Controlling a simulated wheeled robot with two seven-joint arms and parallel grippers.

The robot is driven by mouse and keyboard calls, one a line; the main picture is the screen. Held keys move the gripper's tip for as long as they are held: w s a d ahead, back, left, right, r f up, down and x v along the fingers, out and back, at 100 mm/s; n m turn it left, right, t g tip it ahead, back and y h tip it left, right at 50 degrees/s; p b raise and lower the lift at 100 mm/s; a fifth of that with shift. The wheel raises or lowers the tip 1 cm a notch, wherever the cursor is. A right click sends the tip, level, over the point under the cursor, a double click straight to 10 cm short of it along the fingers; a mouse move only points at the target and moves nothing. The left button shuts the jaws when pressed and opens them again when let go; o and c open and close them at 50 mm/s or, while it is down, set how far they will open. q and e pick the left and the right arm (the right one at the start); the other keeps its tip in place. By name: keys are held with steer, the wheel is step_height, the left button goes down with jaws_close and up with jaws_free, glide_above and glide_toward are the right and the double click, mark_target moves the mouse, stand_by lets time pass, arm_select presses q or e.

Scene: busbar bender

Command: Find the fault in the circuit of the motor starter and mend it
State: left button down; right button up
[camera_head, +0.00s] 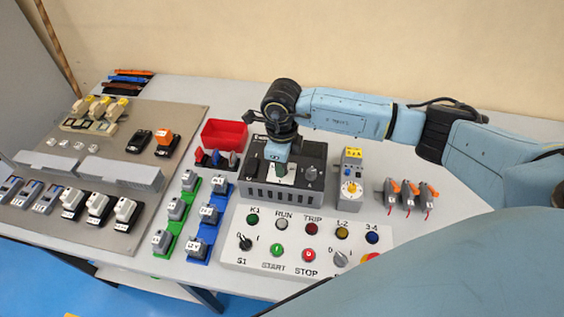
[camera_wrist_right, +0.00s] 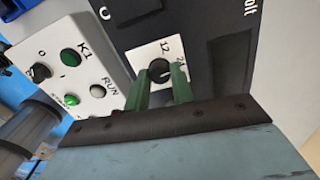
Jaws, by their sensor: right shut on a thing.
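My right gripper (camera_head: 281,167) reaches down onto the dark box (camera_head: 260,172) at the back middle. In the right wrist view its green fingers (camera_wrist_right: 160,85) are shut on a black knob (camera_wrist_right: 159,70) on a white plate marked 12 and another number, partly hidden. Part of the word "Volt" shows on the box. In front stands the white control panel (camera_head: 262,256) with lamps K1, RUN, TRIP, 1-2 and 3-4, a green START button (camera_head: 277,250), a red STOP button (camera_head: 309,255) and selector S1 (camera_head: 245,242). The lamps look unlit. A beige mounting board (camera_head: 125,165) carries components. My left gripper is out of view.
A grey device (camera_head: 351,180) with a yellow top stands right of the box. Three grey-orange pieces (camera_head: 408,194) lie farther right. A red bin (camera_head: 224,134) stands left of the box. Labelled blocks sit on green (camera_head: 172,238) and blue (camera_head: 196,250) strips.

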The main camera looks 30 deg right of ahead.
steer(key=shift+m, duration=0.8)
steer(key=shift+r, duration=0.1)
steer(key=o, duration=1)
step_height(320, 180, up, 13)
steer(key=shift+r, duration=0.15)
